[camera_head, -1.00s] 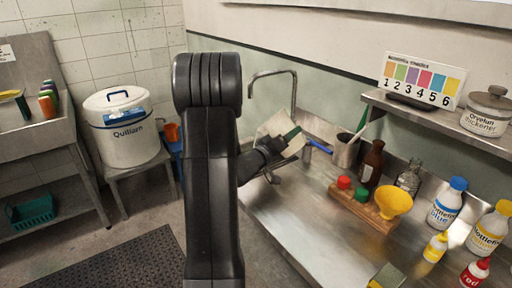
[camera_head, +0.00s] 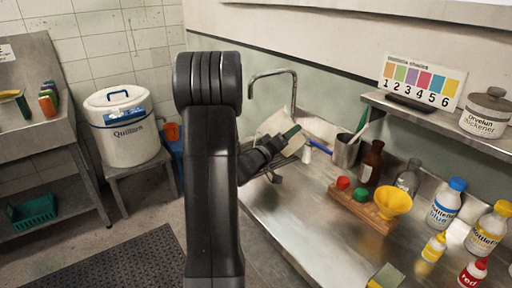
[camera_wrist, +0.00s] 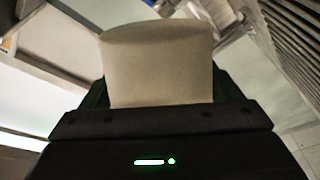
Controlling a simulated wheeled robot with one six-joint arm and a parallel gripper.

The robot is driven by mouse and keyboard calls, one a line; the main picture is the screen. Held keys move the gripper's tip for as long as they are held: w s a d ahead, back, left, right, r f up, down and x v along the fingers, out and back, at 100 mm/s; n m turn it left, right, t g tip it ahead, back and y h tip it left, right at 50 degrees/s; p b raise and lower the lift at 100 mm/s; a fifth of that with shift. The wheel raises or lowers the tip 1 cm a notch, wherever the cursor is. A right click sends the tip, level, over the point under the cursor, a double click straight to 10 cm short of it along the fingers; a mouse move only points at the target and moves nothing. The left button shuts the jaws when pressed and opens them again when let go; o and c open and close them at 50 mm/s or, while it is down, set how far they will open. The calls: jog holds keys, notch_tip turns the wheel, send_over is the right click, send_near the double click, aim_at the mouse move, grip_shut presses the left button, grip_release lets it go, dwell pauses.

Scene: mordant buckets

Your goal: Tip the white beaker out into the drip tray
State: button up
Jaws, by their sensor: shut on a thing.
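The white beaker (camera_wrist: 157,62) fills the upper middle of the wrist view, between my gripper's two dark fingers. In the head view the pale beaker (camera_head: 272,126) shows tilted, partly behind my gripper (camera_head: 286,138). My gripper is shut on it and holds it over the sink end of the steel counter, near the tap. Whether anything is in the beaker or flowing from it cannot be seen.
A curved tap (camera_head: 294,88) rises just behind the beaker. A metal pot (camera_head: 346,152), a brown bottle (camera_head: 372,162) and a wooden block (camera_head: 362,209) with a yellow funnel (camera_head: 394,203) stand to the right. The counter's front middle is clear.

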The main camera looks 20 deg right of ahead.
jog(key=shift+r+n+p, duration=0.35)
jog(key=shift+r+n, duration=0.05)
dwell(0.8)
jog(key=shift+w+a+f+n+t+p, duration=0.1)
jog(key=shift+n+t+p, duration=0.1)
jog(key=shift+n+p, duration=0.55)
jog(key=shift+w+a+n+t+p, duration=0.1)
jog(key=shift+n+t+p, duration=0.1)
jog(key=shift+n, duration=0.95)
dwell(4.3)
jog(key=shift+w+a+n, duration=0.1)
jog(key=shift+n, duration=0.2)
